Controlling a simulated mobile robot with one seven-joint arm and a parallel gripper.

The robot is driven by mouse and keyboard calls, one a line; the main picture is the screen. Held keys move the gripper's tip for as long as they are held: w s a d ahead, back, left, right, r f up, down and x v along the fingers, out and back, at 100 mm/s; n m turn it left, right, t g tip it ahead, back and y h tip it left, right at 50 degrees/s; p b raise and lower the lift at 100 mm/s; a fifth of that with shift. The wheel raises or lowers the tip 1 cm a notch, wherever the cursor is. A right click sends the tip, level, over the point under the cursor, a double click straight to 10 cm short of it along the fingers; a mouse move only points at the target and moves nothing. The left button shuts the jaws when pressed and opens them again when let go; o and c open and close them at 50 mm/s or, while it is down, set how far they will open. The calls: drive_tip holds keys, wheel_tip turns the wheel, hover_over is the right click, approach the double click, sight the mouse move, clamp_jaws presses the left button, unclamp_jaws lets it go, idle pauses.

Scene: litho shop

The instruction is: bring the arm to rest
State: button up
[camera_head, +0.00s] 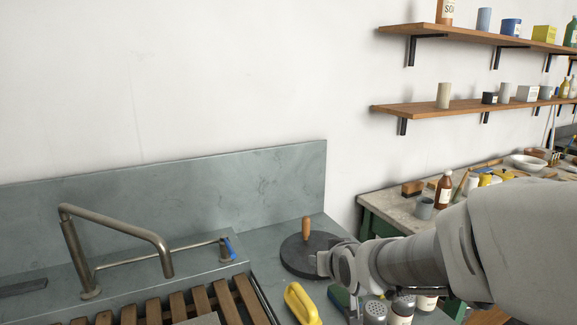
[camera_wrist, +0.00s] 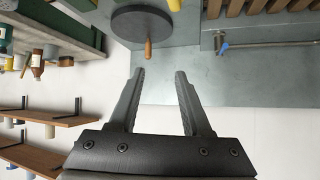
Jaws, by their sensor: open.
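My arm reaches in from the right in the head view. My gripper (camera_wrist: 160,82) shows in the wrist view with its two dark fingers apart and nothing between them. In the head view the gripper end (camera_head: 322,262) is over the right end of the grey counter (camera_head: 215,205), in front of a dark round disc (camera_head: 298,262) with an upright wooden handle (camera_head: 306,229). The disc also shows beyond the fingertips in the wrist view (camera_wrist: 140,22). I cannot tell from the head view how high the gripper is above the counter.
A bent metal tap (camera_head: 120,228) and wooden slats (camera_head: 190,308) are at the left. A yellow object (camera_head: 301,303) and several jars (camera_head: 375,311) stand close below my arm. A cluttered bench with a brown bottle (camera_head: 444,189) and wall shelves (camera_head: 470,106) are at the right.

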drive_tip(key=s+d+r+g+p, duration=0.1)
drive_tip(key=s+d+r+g, duration=0.1)
drive_tip(key=s, duration=0.9)
drive_tip(key=s+d+r+g+h+p, duration=0.1)
drive_tip(key=s+d+r+g, duration=0.2)
drive_tip(key=s, duration=0.9)
drive_tip(key=shift+s+d+r+m+h, duration=0.2)
drive_tip(key=shift+d+r+m+h, duration=0.15)
drive_tip(key=shift+d+r, duration=0.4)
drive_tip(key=shift+a, duration=0.2)
